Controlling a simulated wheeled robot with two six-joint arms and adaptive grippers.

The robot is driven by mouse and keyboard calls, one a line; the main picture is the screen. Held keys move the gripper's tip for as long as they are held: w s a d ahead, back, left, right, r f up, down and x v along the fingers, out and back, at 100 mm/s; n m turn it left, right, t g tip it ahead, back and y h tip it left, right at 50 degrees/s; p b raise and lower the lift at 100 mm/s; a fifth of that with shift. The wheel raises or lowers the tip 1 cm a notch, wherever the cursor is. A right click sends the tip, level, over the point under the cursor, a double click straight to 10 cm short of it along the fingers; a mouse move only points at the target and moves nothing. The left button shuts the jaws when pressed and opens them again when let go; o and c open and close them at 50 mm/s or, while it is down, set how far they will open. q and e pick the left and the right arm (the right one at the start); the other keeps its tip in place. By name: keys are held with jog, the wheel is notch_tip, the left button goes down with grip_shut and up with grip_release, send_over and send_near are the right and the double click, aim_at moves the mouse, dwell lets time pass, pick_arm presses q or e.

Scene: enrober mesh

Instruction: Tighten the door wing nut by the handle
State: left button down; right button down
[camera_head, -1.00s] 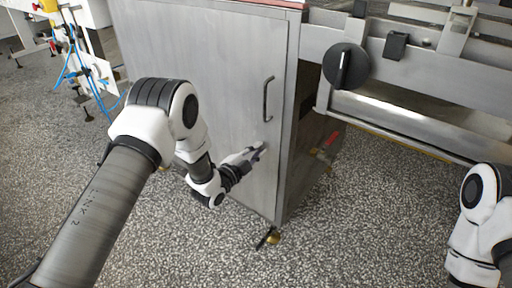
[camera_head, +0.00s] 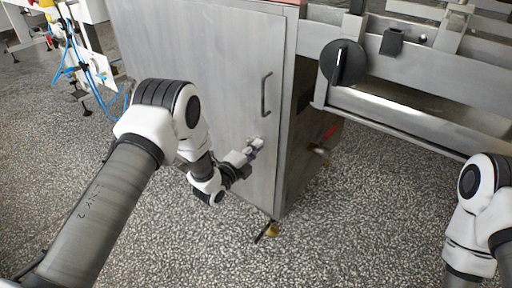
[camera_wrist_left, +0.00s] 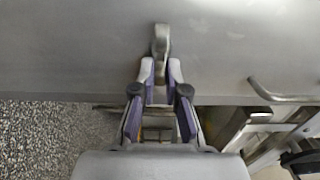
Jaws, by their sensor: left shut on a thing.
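The grey cabinet door (camera_head: 205,75) is shut, and its bar handle (camera_head: 265,95) shows in the head view. The handle also shows in the left wrist view (camera_wrist_left: 278,97). The small metal wing nut (camera_wrist_left: 160,38) sticks out from the door, below the handle in the head view. My left gripper (camera_wrist_left: 160,75) is shut on the wing nut, with one finger on each side of it. In the head view, my left gripper (camera_head: 254,148) reaches the door below the handle and largely hides the nut. My right arm shows at the right edge; its gripper is out of view.
A black round knob (camera_head: 343,64) sits on the machine frame to the right of the cabinet. A red-handled valve (camera_head: 328,134) is low on the cabinet's side. A cabinet foot (camera_head: 271,231) stands on the speckled floor. Blue hoses (camera_head: 88,65) are at the far left.

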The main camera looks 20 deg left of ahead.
pick_arm(q)
jog(key=shift+a, duration=0.1)
jog(key=c, duration=1.2)
grip_release()
jog(key=v, duration=1.2)
